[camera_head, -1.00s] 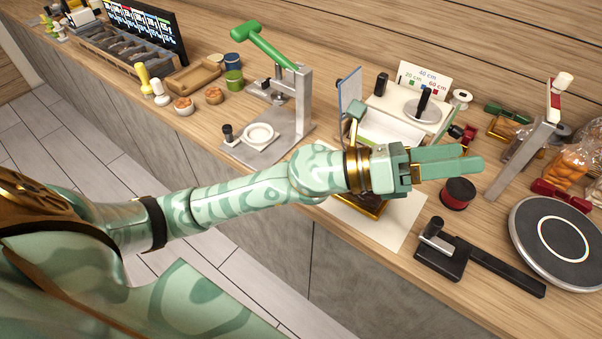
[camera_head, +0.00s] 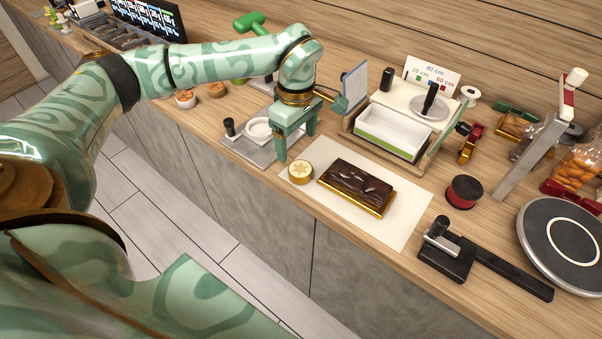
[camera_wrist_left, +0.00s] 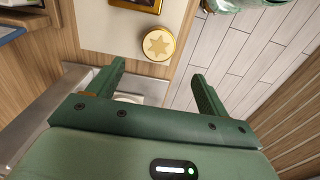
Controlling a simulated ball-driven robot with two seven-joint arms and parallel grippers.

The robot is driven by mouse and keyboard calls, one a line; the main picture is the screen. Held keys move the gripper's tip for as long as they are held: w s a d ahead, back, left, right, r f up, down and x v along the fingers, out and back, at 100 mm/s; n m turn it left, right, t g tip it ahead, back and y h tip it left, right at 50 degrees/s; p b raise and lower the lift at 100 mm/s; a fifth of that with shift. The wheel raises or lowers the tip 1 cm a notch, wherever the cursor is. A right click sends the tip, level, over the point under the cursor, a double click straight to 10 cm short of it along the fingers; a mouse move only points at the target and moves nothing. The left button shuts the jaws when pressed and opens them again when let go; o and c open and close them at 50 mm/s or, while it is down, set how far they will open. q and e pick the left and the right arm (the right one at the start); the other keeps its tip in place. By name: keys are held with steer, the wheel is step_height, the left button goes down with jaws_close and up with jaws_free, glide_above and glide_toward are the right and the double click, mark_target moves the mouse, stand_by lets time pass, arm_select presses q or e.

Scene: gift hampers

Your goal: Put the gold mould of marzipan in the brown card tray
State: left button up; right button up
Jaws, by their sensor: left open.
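The gold mould of marzipan (camera_head: 300,172) is a small round gold piece with a pale top bearing a star. It sits upright on the left end of the cream sheet; the left wrist view shows it (camera_wrist_left: 158,44) just beyond the fingertips. My left gripper (camera_head: 297,146) is open and empty, pointing down behind the mould and apart from it. In the left wrist view the two fingers (camera_wrist_left: 158,72) are spread wide with nothing between them. The brown card tray cannot be made out now; my left arm covers that part of the counter. My right gripper is not in view.
A dark chocolate slab (camera_head: 357,187) on a gold base lies right of the mould on the cream sheet (camera_head: 408,222). A grey press stand (camera_head: 255,150) is close to my gripper's left. A white box device (camera_head: 393,130) stands behind. The counter's front edge is near.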

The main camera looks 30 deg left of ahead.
mark_target(300, 168)
arm_select(q)
step_height(300, 168, down, 4)
steer(key=f, duration=0.1)
steer(key=f+b, duration=0.1)
steer(key=f, duration=0.3)
steer(key=shift+w+d+f+b, duration=0.15)
steer(key=shift+w+d+b, duration=0.1)
steer(key=shift+b, duration=0.15)
steer(key=shift+s, duration=0.1)
steer(key=shift+c, duration=0.3)
steer(key=c, duration=1.1)
